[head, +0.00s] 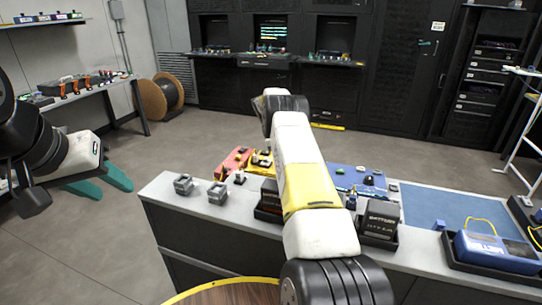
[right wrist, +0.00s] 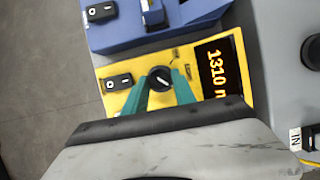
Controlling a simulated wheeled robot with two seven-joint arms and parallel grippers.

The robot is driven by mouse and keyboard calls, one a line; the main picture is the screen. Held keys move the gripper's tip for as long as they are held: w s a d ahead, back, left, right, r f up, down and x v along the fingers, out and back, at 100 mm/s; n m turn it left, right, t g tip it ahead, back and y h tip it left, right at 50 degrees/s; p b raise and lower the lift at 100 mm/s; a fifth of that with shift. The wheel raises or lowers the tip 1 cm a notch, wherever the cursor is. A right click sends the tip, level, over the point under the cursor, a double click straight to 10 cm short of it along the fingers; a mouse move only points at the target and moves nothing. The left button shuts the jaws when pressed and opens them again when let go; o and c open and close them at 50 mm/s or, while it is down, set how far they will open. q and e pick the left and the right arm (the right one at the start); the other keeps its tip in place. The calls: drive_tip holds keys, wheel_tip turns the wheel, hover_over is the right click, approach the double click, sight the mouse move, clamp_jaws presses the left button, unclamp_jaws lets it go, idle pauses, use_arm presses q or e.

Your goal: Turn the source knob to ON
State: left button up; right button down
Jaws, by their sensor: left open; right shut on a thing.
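The source is a yellow box (right wrist: 191,52) with a lit orange display reading "1310 n", cut off by its edge. The source knob (right wrist: 159,78) is round and black with a pale pointer line, left of the display in the right wrist view. My right gripper (right wrist: 160,86) has its teal fingers on both sides of the knob, shut on it. The knob's ON marking is too small to read. In the head view the yellow box (head: 263,169) is mostly behind my right arm, which hides the right gripper. My left gripper (head: 113,186) is open and empty, left of the bench.
A black rocker switch (right wrist: 119,82) is on the yellow box beside the knob. A blue box (right wrist: 133,24) adjoins it. On the bench (head: 158,192) stand small grey blocks (head: 183,184), a red unit (head: 236,160), a blue mat (head: 438,214) and a blue splicer (head: 494,251).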

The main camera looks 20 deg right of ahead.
drive_tip(key=c, duration=1)
unclamp_jaws()
drive_tip(key=shift+v, duration=3.9)
